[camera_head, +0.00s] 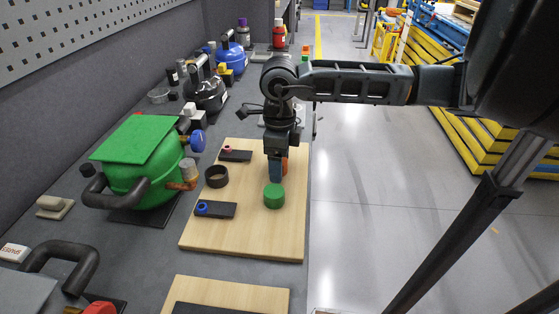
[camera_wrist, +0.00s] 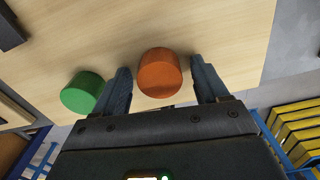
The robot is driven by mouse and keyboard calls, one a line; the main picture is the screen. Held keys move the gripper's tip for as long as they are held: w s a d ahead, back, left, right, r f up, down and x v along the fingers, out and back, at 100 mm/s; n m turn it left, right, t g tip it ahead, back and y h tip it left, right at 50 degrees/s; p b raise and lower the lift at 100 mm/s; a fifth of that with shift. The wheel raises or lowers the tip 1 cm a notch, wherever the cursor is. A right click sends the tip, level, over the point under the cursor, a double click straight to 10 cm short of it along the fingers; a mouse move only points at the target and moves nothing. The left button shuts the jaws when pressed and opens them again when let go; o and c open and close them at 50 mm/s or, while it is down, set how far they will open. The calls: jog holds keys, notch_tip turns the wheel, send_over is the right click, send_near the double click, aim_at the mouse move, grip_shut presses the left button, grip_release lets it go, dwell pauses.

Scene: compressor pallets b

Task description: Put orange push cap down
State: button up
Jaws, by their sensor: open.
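The orange push cap (camera_wrist: 160,72) is a short cylinder on the light wooden board (camera_wrist: 120,25). In the wrist view it sits between the two spread fingers of my gripper (camera_wrist: 162,85), with a gap showing on each side. In the head view my gripper (camera_head: 277,172) is low over the board, and only a sliver of the orange cap (camera_head: 285,165) shows behind a finger. A green cap (camera_head: 273,196) stands on the same board just in front of my gripper; it also shows left of the fingers in the wrist view (camera_wrist: 83,92).
Small dark holders with a blue ring (camera_head: 202,208) and a red ring (camera_head: 227,149), and a black ring (camera_head: 216,176), are on the board's left part. A green compressor (camera_head: 140,160) stands left of the board. The bench edge and open floor (camera_head: 370,220) are right.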

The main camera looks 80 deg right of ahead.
notch_tip(320, 180, up, 12)
jog(key=b, duration=0.1)
jog(key=shift+r, duration=0.15)
dwell(0.4)
